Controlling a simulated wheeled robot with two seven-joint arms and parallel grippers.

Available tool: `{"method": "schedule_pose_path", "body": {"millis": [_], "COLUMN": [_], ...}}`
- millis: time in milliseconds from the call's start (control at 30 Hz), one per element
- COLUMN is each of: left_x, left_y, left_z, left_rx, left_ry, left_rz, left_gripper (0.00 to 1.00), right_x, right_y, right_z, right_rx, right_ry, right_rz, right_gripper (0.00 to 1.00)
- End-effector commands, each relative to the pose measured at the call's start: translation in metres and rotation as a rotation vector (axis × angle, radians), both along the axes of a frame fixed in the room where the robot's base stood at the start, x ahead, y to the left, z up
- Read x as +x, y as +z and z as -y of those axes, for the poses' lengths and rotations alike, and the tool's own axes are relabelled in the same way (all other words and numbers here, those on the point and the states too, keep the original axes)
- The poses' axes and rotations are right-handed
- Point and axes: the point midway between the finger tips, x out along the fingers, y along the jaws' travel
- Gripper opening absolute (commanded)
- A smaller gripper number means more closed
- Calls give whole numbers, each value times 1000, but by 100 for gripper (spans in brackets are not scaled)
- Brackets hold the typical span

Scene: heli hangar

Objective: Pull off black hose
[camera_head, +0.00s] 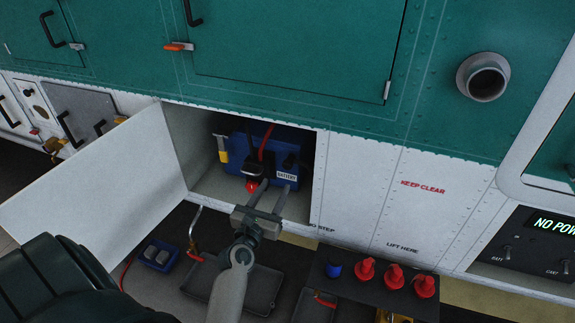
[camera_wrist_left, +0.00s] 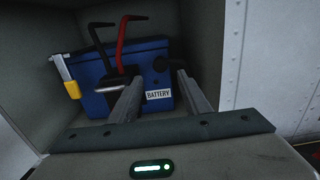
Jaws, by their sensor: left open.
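The blue battery (camera_head: 262,158) sits inside an open white compartment, with a white BATTERY label on its front. In the left wrist view, a black hose (camera_wrist_left: 97,42) rises from the battery at the left, its lower end partly behind my left finger. A red hose (camera_wrist_left: 121,45) stands just right of it. My left gripper (camera_head: 276,188) is in front of the battery in the compartment opening. Its fingers (camera_wrist_left: 158,84) are apart, with nothing seen between them, and the black hose is left of them. My right gripper is not in view.
The open compartment door (camera_head: 100,185) stands at the left. A yellow-handled item (camera_head: 222,155) is on the battery's left side. Several red caps (camera_head: 395,277) and a blue cap (camera_head: 334,270) sit on a dark tray below. A display panel (camera_head: 522,240) is at the right.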

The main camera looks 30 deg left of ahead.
Motion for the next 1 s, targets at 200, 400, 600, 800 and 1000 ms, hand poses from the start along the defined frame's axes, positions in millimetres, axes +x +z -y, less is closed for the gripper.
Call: {"method": "schedule_pose_path", "body": {"millis": [200,400,600,800,1000], "left_x": [39,73,101,115,118], "left_y": [-1,-2,-2,-1,0], "left_z": [-10,-18,-25,-28,-29], "left_rx": [1,0,0,0,0], "left_ry": [1,0,0,0,0], "left_rz": [2,2,1,0,-1], "left_gripper": [44,44,44,44,44], "right_x": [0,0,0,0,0], "right_y": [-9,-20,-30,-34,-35], "right_z": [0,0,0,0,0], "right_rx": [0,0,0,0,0], "right_ry": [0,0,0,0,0], "right_rz": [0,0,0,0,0], "right_gripper": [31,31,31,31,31]}}
